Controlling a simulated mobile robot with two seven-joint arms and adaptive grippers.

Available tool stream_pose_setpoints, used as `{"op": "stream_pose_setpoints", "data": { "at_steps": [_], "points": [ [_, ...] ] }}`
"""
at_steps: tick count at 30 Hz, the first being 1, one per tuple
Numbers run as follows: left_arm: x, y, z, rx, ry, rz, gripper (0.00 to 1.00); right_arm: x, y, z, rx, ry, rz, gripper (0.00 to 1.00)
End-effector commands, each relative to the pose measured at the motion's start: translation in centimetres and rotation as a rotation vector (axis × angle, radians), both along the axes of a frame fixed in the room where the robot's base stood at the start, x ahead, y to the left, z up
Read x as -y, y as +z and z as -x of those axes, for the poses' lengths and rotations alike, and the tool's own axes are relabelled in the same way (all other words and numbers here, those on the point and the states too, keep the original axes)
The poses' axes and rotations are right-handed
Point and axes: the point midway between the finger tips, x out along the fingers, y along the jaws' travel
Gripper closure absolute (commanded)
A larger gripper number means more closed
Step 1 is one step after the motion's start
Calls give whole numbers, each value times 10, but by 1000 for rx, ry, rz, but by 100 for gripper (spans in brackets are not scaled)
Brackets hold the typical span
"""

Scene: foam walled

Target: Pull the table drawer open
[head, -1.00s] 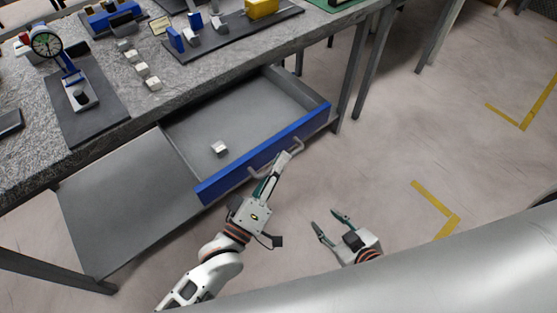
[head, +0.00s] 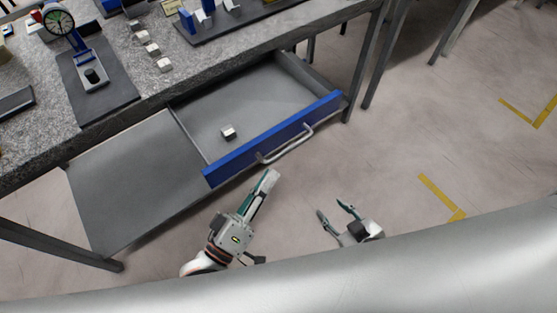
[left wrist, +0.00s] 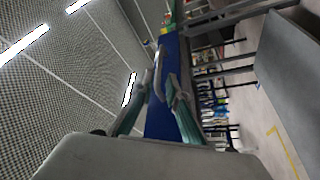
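The table drawer is pulled out, with its blue front (head: 235,161) and grey inside showing in the head view. Its silver handle (head: 285,146) is on the front face. My left gripper (head: 270,178) is just in front of the drawer, apart from the handle and empty. In the left wrist view, its two fingers (left wrist: 158,92) are spread, with the handle (left wrist: 159,70) and blue front (left wrist: 168,48) beyond them. My right gripper (head: 332,208) is open and empty over the floor, right of the left one.
A small whitish block (head: 228,131) lies inside the drawer. The stone-topped table (head: 120,116) holds a dial gauge (head: 58,22) and several small blocks. A grey panel (head: 135,180) is left of the drawer. The floor (head: 390,140) to the right is clear, with yellow marks.

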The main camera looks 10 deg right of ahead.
Motion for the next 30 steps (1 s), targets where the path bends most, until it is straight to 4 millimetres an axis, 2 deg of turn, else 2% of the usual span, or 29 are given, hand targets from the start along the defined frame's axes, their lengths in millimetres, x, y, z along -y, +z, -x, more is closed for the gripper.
{"op": "stream_pose_setpoints", "data": {
  "at_steps": [3,9,26,30],
  "points": [
    [-12,-4,12,-1,0,-1,85,0,0,0,1,-1,0,60],
    [-20,-6,21,0,-1,1,85,0,1,-1,1,-1,0,60],
    [-20,-6,21,1,-1,1,85,0,1,-1,3,-1,0,60],
    [-24,-7,17,19,31,-67,85,0,8,-4,11,-2,-2,60]
  ]
}}
